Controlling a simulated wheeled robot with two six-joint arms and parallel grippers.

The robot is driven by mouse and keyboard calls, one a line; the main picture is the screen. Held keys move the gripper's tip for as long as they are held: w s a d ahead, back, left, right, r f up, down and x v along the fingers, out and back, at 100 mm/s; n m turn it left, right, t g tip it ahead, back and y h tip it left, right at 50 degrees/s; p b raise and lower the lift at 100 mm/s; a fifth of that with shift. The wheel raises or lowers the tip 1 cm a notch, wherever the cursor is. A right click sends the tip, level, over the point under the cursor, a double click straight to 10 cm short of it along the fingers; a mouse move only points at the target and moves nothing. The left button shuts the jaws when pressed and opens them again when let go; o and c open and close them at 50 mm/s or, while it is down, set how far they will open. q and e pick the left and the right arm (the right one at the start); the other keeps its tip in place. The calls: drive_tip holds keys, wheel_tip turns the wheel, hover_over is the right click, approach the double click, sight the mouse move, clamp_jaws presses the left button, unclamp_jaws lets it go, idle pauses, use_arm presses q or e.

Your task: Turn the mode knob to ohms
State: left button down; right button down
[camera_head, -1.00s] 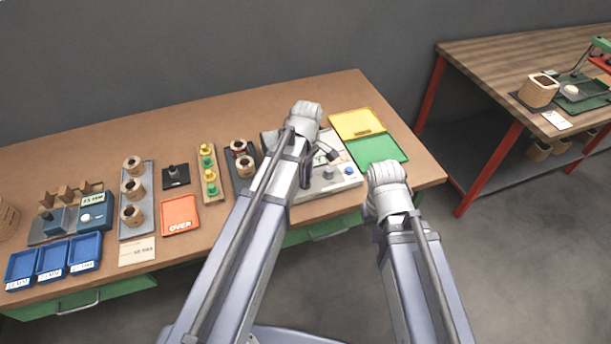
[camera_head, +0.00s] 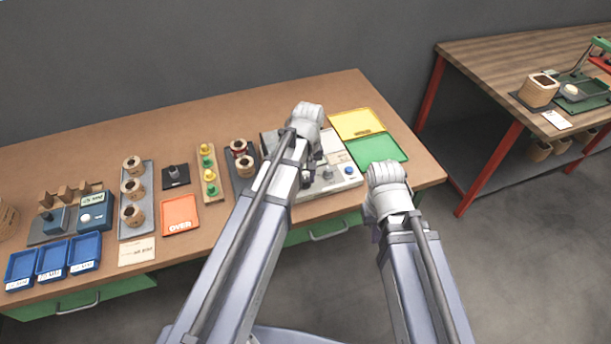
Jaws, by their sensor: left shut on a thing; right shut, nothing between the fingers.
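The tester (camera_head: 340,182) is a pale grey box on the bench, partly covered by my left arm. A dark grey knob (camera_head: 327,173) and a blue button (camera_head: 348,169) show on its top, right of my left arm. My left gripper (camera_head: 308,176) is down over the tester, shut on what seems to be the mode knob. Its fingertips and that knob are mostly hidden behind my arm, so the setting cannot be read. My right gripper (camera_head: 386,188) is shut and empty in front of the bench's front edge, its fingers mostly hidden.
A yellow tray (camera_head: 357,123) and a green tray (camera_head: 376,149) lie right of the tester. Left of it stand several coils, a strip of coloured posts (camera_head: 208,172), an orange tray (camera_head: 180,214) and blue bins (camera_head: 52,260). The bench's back strip is clear.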

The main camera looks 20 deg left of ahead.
sight(306, 179)
use_arm(q)
drive_tip(key=shift+m, duration=0.9)
drive_tip(key=c, duration=0.6)
unclamp_jaws()
drive_tip(key=shift+r, duration=0.15)
wheel_tip(306, 179, up, 8)
drive_tip(key=p, duration=0.8)
drive_tip(key=shift+d+f, duration=0.15)
drive_tip(key=shift+f, duration=0.05)
